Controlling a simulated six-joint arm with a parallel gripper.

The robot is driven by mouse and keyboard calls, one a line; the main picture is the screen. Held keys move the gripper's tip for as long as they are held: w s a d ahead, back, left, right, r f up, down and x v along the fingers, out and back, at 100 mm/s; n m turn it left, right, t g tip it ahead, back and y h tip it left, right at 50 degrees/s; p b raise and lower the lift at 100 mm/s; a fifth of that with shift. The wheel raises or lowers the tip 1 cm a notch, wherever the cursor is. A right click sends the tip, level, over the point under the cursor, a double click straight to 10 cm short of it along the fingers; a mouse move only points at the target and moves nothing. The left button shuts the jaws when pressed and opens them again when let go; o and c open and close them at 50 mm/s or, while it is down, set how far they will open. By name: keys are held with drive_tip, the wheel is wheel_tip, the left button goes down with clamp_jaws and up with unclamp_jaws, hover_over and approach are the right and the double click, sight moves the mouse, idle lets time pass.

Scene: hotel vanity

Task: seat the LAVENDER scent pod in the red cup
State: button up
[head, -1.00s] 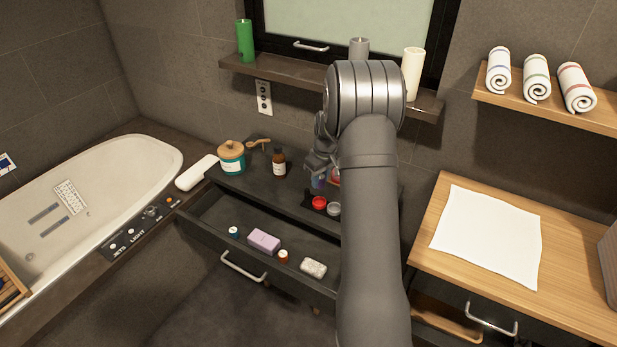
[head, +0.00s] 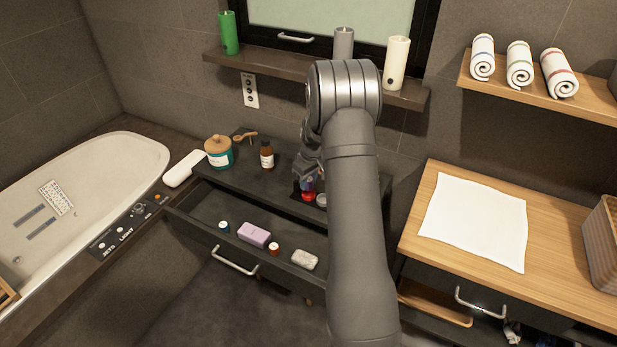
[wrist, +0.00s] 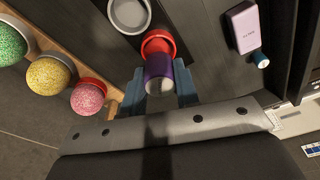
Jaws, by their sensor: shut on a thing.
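The purple scent pod (wrist: 158,72) is between the two pale blue fingers of my gripper (wrist: 160,88) in the wrist view. The gripper is shut on it. The red cup (wrist: 157,42) is directly beyond the pod, and the pod's far end overlaps the cup's opening. I cannot tell how deep the pod sits in it. In the head view the red cup (head: 308,197) is on the dark vanity top, with the pod (head: 308,184) and my gripper (head: 308,176) just above it. My arm hides part of this area.
A grey cup (wrist: 130,12) stands beside the red one. Green, yellow and pink balls (wrist: 88,96) sit in holders at left in the wrist view. The open drawer holds a lavender box (head: 254,235), small bottles and a pale stone (head: 305,260). A jar (head: 219,153) and brown bottle (head: 267,155) stand left.

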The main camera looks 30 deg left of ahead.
sight(309, 189)
drive_tip(key=shift+f, duration=1.65)
drive_tip(key=shift+s+d+f, duration=0.1)
drive_tip(key=shift+s+f, duration=0.05)
drive_tip(key=shift+f, duration=0.05)
drive_tip(key=o, duration=0.9)
drive_tip(key=shift+o, duration=0.6)
drive_tip(key=shift+r, duration=0.45)
wheel_tip(309, 189, up, 17)
drive_tip(key=d, duration=0.2)
drive_tip(key=shift+s, duration=0.2)
drive_tip(key=shift+a, duration=0.1)
